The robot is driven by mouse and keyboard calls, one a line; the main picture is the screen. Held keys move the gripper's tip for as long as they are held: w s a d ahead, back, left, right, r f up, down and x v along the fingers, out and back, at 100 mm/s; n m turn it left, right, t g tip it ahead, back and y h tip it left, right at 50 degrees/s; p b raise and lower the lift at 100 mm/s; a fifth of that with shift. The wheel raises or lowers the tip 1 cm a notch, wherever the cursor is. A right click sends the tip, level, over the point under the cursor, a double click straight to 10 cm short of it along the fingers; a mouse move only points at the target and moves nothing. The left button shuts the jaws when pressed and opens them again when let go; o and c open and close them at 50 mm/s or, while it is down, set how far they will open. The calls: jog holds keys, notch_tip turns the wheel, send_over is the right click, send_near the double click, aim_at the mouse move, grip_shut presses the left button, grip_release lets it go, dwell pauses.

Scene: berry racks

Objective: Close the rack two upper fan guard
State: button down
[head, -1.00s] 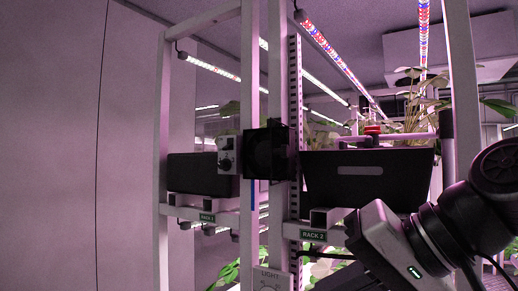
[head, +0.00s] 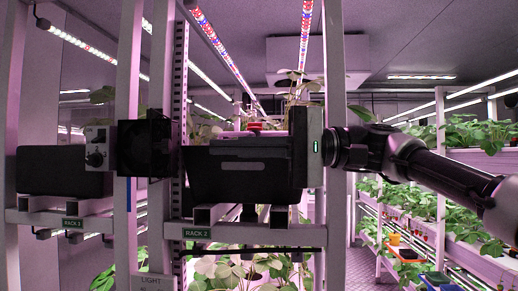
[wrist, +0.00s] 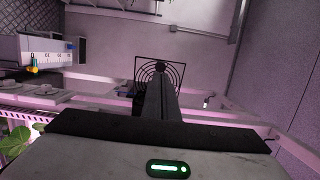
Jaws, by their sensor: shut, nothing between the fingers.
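The rack two upper fan (head: 145,148) is a dark square box on the rack post, above and left of the RACK 2 label (head: 196,233). Its guard shows in the wrist view as a square wire grille with concentric rings (wrist: 172,70), straight beyond my fingers. In the head view I cannot make out the guard's angle. My gripper (head: 214,148) is shut and empty, pointing left in front of the black planter, to the right of the fan and apart from it. In the wrist view, the dark fingers (wrist: 160,72) overlap part of the grille.
A black planter (head: 225,185) sits on the rack behind my gripper. A pale control box with knobs (head: 97,147) is left of the fan. Upright posts (head: 157,210) stand close by. An aisle with plant shelves (head: 470,150) lies to the right.

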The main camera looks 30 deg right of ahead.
aim_at(170, 148)
jog(key=x, duration=0.6)
dwell(0.3)
